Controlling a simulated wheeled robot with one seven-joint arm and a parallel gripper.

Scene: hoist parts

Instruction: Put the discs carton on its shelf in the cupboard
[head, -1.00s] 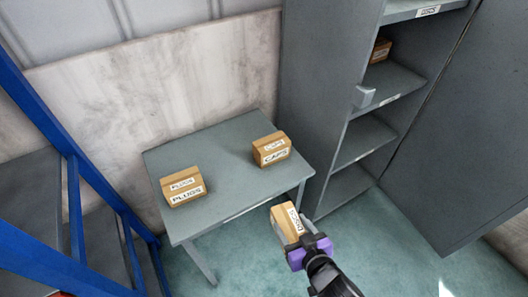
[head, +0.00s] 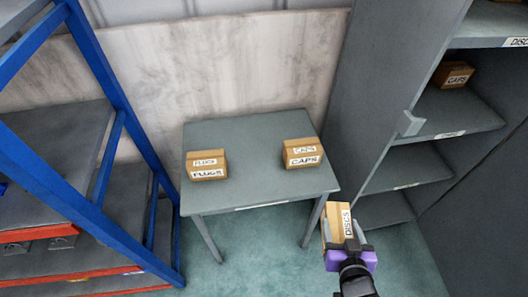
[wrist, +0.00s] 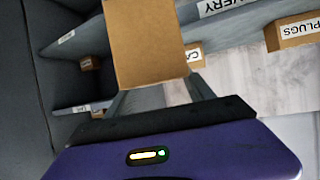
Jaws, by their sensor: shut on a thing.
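The discs carton (head: 336,222) is a small brown box with a white DISCS label. My gripper (head: 346,246) is shut on it and holds it in the air in front of the table's right front corner. In the wrist view the carton (wrist: 146,42) stands between the two fingers and hides part of what is behind. The grey cupboard (head: 375,90) is at the right in the head view. Its top visible shelf (head: 490,30) has a DISCS label on its edge. The shelf below (head: 440,115) holds a caps carton (head: 453,75).
A grey table (head: 245,150) holds a plugs carton (head: 207,165) and another caps carton (head: 302,153). A blue rack (head: 115,150) stands at the left. The cupboard's lower shelf (head: 400,168) looks empty. Green floor is clear before the table.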

